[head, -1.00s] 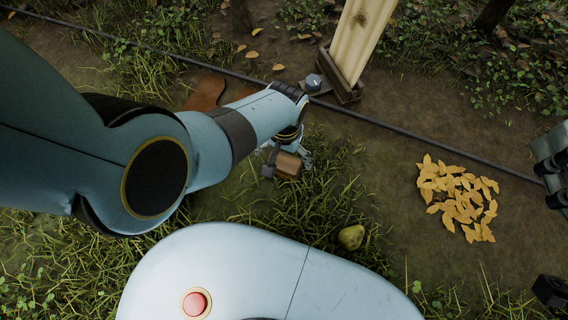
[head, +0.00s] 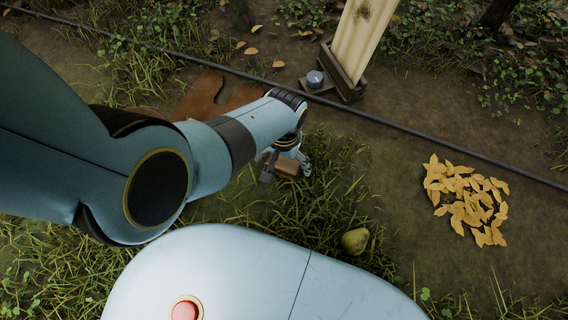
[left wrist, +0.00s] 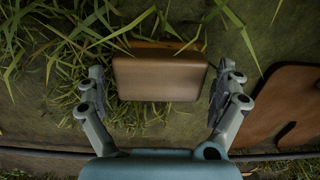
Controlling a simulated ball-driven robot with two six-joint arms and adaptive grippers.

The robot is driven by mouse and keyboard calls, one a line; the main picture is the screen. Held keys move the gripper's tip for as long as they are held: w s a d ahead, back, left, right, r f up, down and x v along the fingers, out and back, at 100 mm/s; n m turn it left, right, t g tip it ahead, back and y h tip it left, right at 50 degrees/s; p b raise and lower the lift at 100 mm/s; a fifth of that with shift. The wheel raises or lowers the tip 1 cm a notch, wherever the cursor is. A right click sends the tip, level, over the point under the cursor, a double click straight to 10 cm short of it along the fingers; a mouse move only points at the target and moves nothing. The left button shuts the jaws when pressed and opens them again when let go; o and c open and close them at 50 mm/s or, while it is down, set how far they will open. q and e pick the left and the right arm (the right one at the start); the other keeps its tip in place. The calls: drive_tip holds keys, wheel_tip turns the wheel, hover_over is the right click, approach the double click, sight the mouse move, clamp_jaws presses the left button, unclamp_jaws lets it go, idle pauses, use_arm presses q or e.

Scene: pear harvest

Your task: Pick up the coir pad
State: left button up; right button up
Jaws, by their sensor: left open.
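A brown block with rounded edges, which I take for the coir pad (head: 287,167), is low at the grass edge in the head view. In the left wrist view the pad (left wrist: 158,80) is between the two fingers, with visible gaps on both sides. My left gripper (head: 286,164) is open around it; its fingers (left wrist: 160,76) stand left and right of the block. An orange-brown strip shows just behind the block's upper edge. My right gripper is out of view.
A flat brown notched sheet (head: 207,98) lies beyond my left forearm. A yellow-green pear (head: 355,240) lies in the grass, and yellow leaves (head: 467,198) lie at right. A dark hose (head: 400,125) crosses the ground near a pale post (head: 362,40).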

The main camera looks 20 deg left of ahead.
use_arm(q)
drive_tip(key=shift+c, duration=0.3)
drive_tip(key=c, duration=1.1)
